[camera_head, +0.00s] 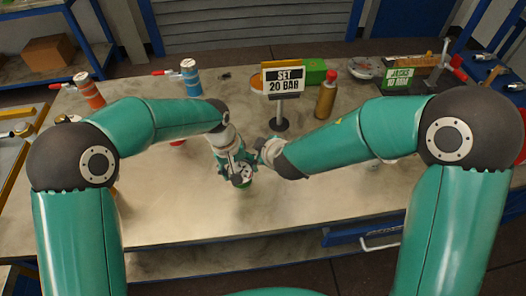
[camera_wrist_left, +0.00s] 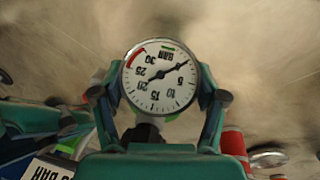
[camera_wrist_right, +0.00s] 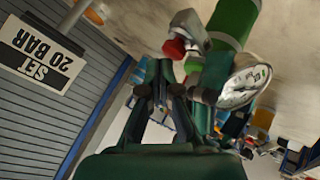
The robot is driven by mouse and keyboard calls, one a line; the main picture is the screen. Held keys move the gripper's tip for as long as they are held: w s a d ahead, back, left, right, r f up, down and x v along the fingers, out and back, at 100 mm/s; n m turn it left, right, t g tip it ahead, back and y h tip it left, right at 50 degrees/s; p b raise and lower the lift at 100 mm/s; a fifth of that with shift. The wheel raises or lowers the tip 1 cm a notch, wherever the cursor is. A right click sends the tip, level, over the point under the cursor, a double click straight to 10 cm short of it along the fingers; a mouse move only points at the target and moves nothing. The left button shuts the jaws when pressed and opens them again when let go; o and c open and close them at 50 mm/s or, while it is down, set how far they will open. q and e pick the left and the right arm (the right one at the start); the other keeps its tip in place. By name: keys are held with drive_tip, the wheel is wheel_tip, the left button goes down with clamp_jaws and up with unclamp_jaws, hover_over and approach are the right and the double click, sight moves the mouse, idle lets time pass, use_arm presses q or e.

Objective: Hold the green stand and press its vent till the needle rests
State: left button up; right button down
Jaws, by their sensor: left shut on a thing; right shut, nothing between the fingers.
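The green stand (camera_wrist_right: 232,22) carries a round white gauge (camera_wrist_left: 160,77), seen face-on and upside down in the left wrist view. Its needle points to the low end, near 0. My left gripper (camera_head: 240,172) is shut around the stand just below the dial, one finger on each side. In the right wrist view a red button (camera_wrist_right: 174,49) on a metal side fitting, apparently the vent, sticks out from the stand. My right gripper (camera_wrist_right: 160,82) is shut and empty, its tips close to the button; I cannot tell if they touch. In the head view my arms hide most of the stand.
A sign (camera_head: 284,79) reading "SET 20 BAR" stands behind the grippers. A brass bottle with a red cap (camera_head: 327,95) stands to its right. Orange (camera_head: 88,90) and blue (camera_head: 190,77) cylinders stand at back left. The front of the table is clear.

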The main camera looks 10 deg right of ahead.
drive_tip(key=shift+f, duration=0.5)
idle(1.8)
idle(0.6)
drive_tip(key=shift+r, duration=0.95)
drive_tip(key=shift+r, duration=0.1)
drive_tip(key=shift+r, duration=2.45)
idle(0.8)
drive_tip(key=shift+r, duration=1.8)
